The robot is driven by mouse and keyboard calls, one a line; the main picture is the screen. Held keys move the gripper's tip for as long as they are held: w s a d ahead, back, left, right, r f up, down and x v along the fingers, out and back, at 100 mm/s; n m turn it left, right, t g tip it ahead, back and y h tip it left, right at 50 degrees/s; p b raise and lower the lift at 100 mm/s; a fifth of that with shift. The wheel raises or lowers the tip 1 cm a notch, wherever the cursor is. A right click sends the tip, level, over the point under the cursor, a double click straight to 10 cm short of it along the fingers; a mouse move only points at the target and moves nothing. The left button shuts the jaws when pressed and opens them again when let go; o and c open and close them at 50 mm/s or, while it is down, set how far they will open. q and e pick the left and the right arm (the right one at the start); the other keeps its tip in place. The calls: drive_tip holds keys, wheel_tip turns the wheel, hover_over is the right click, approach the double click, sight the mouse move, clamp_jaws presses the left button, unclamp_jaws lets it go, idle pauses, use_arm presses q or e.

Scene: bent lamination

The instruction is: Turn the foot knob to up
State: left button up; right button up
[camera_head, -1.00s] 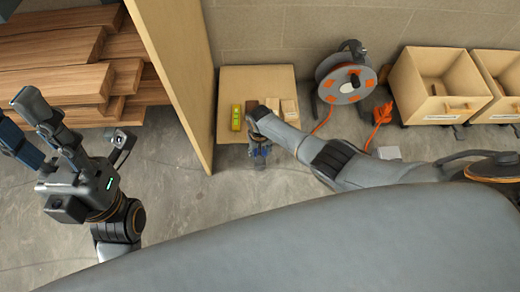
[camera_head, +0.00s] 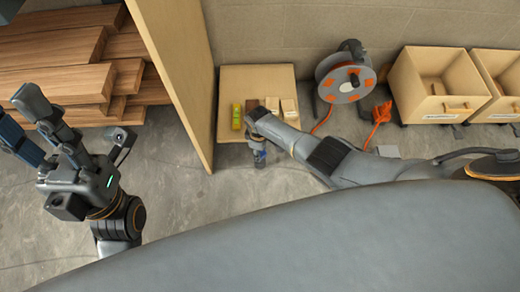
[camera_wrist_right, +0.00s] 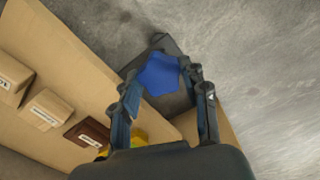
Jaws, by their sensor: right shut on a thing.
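The blue lobed foot knob (camera_wrist_right: 158,73) sits on a dark fitting in the right wrist view. It shows as a small blue patch in the head view (camera_head: 261,154). My right gripper (camera_wrist_right: 165,88) is shut on the knob, one finger at each side. In the head view the right gripper (camera_head: 257,153) is at the front edge of the low wooden board, partly hidden by its own arm. My left gripper (camera_head: 20,120) is open and empty, raised at the left, far from the knob. I cannot read the knob's setting.
On the wooden board (camera_head: 235,80) are a yellow level (camera_head: 236,117), a brown block (camera_wrist_right: 90,131) and pale blocks (camera_wrist_right: 45,108). A tall wooden panel (camera_head: 178,70) stands to its left. A cable reel (camera_head: 346,80) and open bins (camera_head: 435,85) are to the right.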

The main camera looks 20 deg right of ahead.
drive_tip(key=n, duration=1.3)
drive_tip(key=shift+a+n, duration=0.1)
drive_tip(key=shift+n, duration=0.3)
idle(0.3)
drive_tip(key=o, duration=1.2)
drive_tip(key=shift+c, duration=0.2)
drive_tip(key=shift+r, duration=0.15)
wheel_tip(320, 180, up, 12)
drive_tip(key=shift+s+a, duration=0.15)
drive_tip(key=shift+s, duration=0.15)
